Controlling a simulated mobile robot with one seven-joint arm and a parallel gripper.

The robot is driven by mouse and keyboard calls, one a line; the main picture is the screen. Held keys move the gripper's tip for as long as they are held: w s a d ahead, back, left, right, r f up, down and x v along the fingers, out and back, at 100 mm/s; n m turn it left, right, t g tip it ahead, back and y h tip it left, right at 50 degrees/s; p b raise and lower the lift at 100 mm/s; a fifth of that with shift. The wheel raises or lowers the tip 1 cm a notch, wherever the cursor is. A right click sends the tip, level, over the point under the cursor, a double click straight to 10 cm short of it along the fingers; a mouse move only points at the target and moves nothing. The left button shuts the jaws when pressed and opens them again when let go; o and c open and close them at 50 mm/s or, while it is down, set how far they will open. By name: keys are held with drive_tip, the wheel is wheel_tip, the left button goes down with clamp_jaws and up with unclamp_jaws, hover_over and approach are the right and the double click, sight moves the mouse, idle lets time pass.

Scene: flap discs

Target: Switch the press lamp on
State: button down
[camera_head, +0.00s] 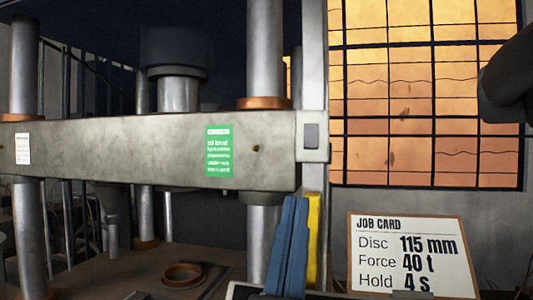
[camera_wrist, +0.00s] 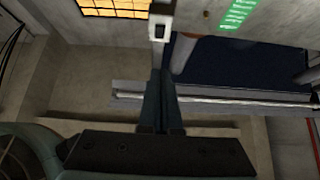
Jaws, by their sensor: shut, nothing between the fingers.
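A small dark grey rocker switch (camera_head: 311,135) sits on a pale box at the right end of the press's grey crossbeam (camera_head: 110,150). In the wrist view the switch (camera_wrist: 160,31) shows just beyond my fingertips. My gripper (camera_head: 296,200) has blue-grey fingers pointing up, below the switch box in the head view. In the wrist view my gripper (camera_wrist: 161,72) is shut and empty, with a visible gap to the switch. I cannot pick out the lamp itself or tell which way the rocker is set.
A green check label (camera_head: 218,151) is on the beam. Steel columns (camera_head: 265,50) pass through it. A ring (camera_head: 183,275) lies on the press bed. A job card (camera_head: 410,254) stands at lower right, and a yellow strip (camera_head: 313,235) is beside my fingers. A window (camera_head: 425,90) is behind.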

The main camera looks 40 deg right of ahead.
sight(311, 138)
drive_tip(key=shift+d, duration=0.1)
drive_tip(key=p+x, duration=0.3)
drive_tip(key=x, duration=0.1)
drive_tip(key=f+p+x, duration=0.1)
drive_tip(key=p+x, duration=0.2)
drive_tip(key=x, duration=0.1)
drive_tip(key=d+p+x, duration=0.1)
drive_tip(key=p+x, duration=0.2)
drive_tip(key=x, duration=0.1)
drive_tip(key=shift+w+d+f, duration=0.15)
drive_tip(key=shift+w+f, duration=0.05)
drive_tip(key=shift+w, duration=0.2)
drive_tip(key=shift+w+d+f, duration=0.2)
drive_tip(key=shift+w+d, duration=0.1)
drive_tip(key=shift+d, duration=0.05)
